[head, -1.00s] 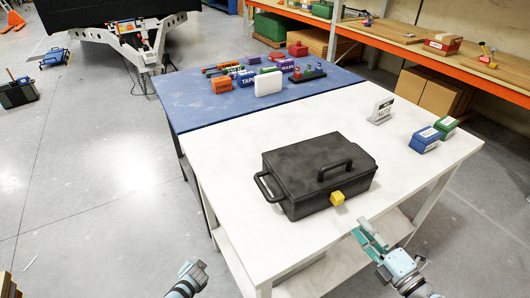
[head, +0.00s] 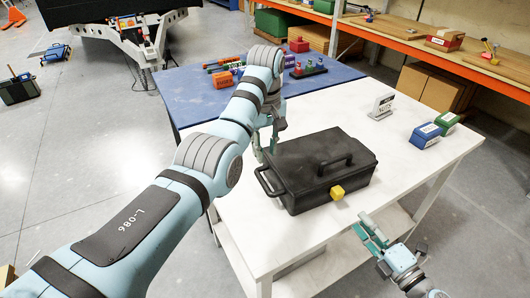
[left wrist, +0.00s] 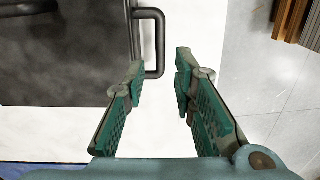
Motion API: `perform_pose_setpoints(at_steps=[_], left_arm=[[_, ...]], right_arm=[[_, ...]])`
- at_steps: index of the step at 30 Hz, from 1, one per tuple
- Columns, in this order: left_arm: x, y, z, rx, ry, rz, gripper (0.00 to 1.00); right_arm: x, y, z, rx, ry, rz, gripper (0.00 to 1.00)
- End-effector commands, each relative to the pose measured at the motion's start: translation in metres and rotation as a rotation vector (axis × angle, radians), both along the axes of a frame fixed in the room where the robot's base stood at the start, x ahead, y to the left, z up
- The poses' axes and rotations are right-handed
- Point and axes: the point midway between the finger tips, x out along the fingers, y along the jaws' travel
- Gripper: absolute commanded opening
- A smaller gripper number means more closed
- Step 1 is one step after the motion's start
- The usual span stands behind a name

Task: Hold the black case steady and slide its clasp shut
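The black case (head: 320,170) sits closed-lidded on the white table, with a top handle (head: 335,163) and a side handle (head: 268,183) on its left end. A yellow clasp (head: 337,193) is on its front side. My left gripper (head: 268,150) is beside the case's left back corner. In the left wrist view my left gripper (left wrist: 160,63) is open and empty. The side handle (left wrist: 157,40) lies just beyond its fingertips, nearer the left finger. My right gripper (head: 371,231) is open and empty at the table's front edge, in front of the clasp and apart from it.
The white table (head: 410,165) has free room right of the case. A blue table (head: 190,100) behind holds several small items, partly hidden by my left arm.

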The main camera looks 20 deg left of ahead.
Motion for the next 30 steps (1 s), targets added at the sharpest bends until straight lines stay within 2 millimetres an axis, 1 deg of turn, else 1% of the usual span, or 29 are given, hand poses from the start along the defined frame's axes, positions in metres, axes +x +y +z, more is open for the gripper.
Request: perform_pose_setpoints(at_steps=[2, 5, 8, 12, 15, 18, 22, 29, 30], left_arm=[[-0.002, -0.003, -0.005, -0.008, 0.009, -0.002, 0.24], [-0.002, -0.003, -0.022, -0.008, 0.010, -0.001, 0.24], [-0.003, -0.002, -0.047, -0.007, 0.010, -0.001, 0.24], [-0.003, -0.002, -0.087, -0.005, 0.010, -0.001, 0.24], [-0.002, -0.002, -0.112, -0.005, 0.009, -0.001, 0.24], [-0.002, -0.001, -0.129, -0.005, 0.009, -0.001, 0.24], [-0.002, -0.001, -0.141, -0.005, 0.006, -0.001, 0.24], [-0.001, -0.001, -0.143, -0.005, 0.005, -0.001, 0.24], [-0.001, -0.001, -0.143, -0.005, 0.005, -0.001, 0.21]], right_arm=[[0.000, 0.000, 0.000, 0.000, 0.000, 0.000, 0.33], [0.000, 0.000, 0.000, 0.000, 0.000, 0.000, 0.33], [0.000, 0.000, 0.000, 0.000, 0.000, 0.000, 0.33], [0.000, 0.000, 0.000, 0.000, 0.000, 0.000, 0.33], [0.000, 0.000, 0.000, 0.000, 0.000, 0.000, 0.33], [0.000, 0.000, 0.000, 0.000, 0.000, 0.000, 0.33], [0.000, 0.000, 0.000, 0.000, 0.000, 0.000, 0.33], [0.000, 0.000, 0.000, 0.000, 0.000, 0.000, 0.33], [0.000, 0.000, 0.000, 0.000, 0.000, 0.000, 0.33]])
